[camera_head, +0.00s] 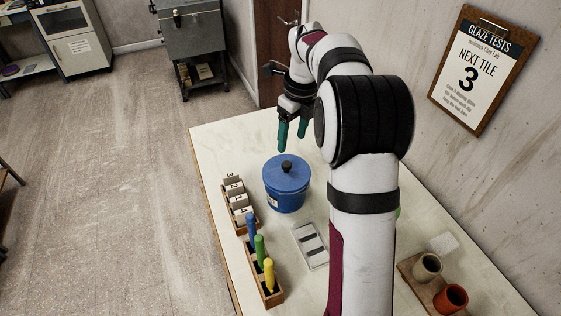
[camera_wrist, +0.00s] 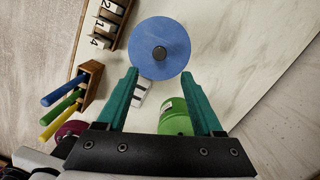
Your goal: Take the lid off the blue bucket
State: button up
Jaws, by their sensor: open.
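The blue bucket (camera_head: 287,198) stands upright on the pale table. Its blue lid (camera_head: 281,178) sits on top with a dark round knob (camera_head: 287,167) at the centre. In the wrist view the lid (camera_wrist: 172,62) shows from above as a full disc around the knob (camera_wrist: 159,53), and it hides the bucket's body. My gripper (camera_head: 292,142) has green fingers and hangs above the table, behind and higher than the lid in the head view. In the wrist view my gripper (camera_wrist: 163,75) is open and empty, its fingertips apart near the lid's lower edge. It holds nothing.
A wooden rack of numbered tiles (camera_head: 238,203) and a block with blue, green and yellow-handled tools (camera_head: 262,262) stand left of the bucket. A small tray (camera_head: 312,246) lies in front. Two cups, grey (camera_head: 427,267) and orange (camera_head: 451,298), stand at right. A green container (camera_wrist: 175,118) shows between my fingers.

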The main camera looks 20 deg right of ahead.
aim_at(287, 164)
jog(key=f, duration=0.6)
jog(key=w+f, duration=0.1)
jog(key=f, duration=0.2)
jog(key=shift+w+a+f, duration=0.1)
jog(key=shift+a+f, duration=0.05)
jog(key=shift+a, duration=0.2)
grip_shut()
